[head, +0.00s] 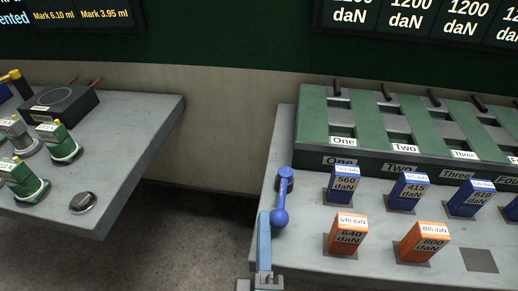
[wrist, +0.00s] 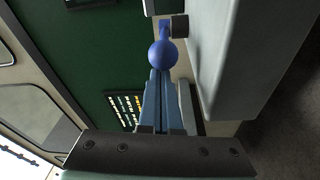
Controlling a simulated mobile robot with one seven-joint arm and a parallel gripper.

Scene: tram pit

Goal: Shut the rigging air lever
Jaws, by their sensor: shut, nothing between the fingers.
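The rigging air lever is a blue bar with a ball knob (head: 280,218) at the left edge of the right bench. Its bar runs from a dark round pivot (head: 286,176) towards the near side, ending in the ball. My gripper (head: 265,215) is shut and empty, its pale blue fingers just left of and near the ball. In the wrist view the lever's ball (wrist: 162,54) stands right in front of the shut fingertips (wrist: 160,74). I cannot tell whether they touch. The ball hides part of the lever's bar.
The right bench (head: 300,262) carries a green slotted rack (head: 365,128), blue weights (head: 342,184) and orange weights (head: 346,235) right of the lever. The left bench (head: 130,150) holds green-based devices (head: 62,148) and a black box (head: 62,102). A floor gap separates the benches.

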